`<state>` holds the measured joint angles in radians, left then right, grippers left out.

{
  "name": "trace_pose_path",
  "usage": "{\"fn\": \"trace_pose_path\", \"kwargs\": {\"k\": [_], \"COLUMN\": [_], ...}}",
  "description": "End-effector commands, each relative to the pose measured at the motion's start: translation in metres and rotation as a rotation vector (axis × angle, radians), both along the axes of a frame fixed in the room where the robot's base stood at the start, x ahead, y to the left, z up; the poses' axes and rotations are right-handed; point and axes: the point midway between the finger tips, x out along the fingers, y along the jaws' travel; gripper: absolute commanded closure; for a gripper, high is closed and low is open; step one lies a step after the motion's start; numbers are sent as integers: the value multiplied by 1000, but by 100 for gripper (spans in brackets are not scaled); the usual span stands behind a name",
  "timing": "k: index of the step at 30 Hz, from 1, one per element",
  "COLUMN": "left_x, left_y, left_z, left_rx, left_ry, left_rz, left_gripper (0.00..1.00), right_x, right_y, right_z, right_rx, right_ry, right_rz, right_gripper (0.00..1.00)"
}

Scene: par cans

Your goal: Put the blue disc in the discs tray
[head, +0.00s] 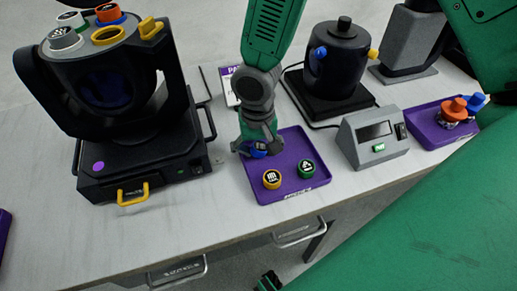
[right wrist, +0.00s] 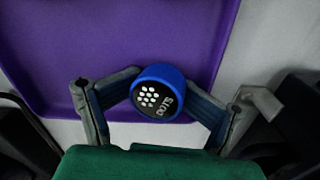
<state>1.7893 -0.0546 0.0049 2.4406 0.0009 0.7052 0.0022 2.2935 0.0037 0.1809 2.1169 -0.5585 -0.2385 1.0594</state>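The blue disc (head: 259,150), with white dots and the word DOTS on its face, is between the fingers of my right gripper (head: 257,146). In the right wrist view the blue disc (right wrist: 158,92) touches the fingers on both sides. The gripper and blue disc are at the tray's upper left corner. In the right wrist view the disc overlaps the tray's edge (right wrist: 120,108); its height above it is unclear.
A black stage-light unit (head: 140,160) with discs on top stands left. A black pot-like device (head: 337,60) stands behind the tray, and a grey box with a screen (head: 373,138) stands right of it. A second purple tray (head: 428,128) with orange and blue pieces lies far right.

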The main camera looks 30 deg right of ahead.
Motion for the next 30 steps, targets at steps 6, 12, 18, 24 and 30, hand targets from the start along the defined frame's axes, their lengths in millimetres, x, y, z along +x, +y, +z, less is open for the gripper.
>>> {"fn": "trace_pose_path", "kwargs": {"k": [6, 12, 18, 24, 30], "left_x": [0, 0, 0, 0, 0], "left_y": [0, 0, 0, 0, 0], "left_z": [1, 1, 9, 19, 27], "left_rx": [0, 0, 0, 0, 0], "left_ry": [0, 0, 1, 0, 0], "left_rz": [0, 0, 0, 0, 0], "left_gripper": [44, 44, 44, 44, 44], "right_x": [0, 0, 2, 3, 3], "right_y": [-1, -2, -2, -2, -3], "right_z": [1, 3, 27, 74, 113], "right_rx": [0, 1, 1, 1, 0], "right_ry": [-2, -4, -8, -10, -8], "right_rz": [0, -1, -4, -3, -2], "right_gripper": [48, 48, 48, 48, 48]}}
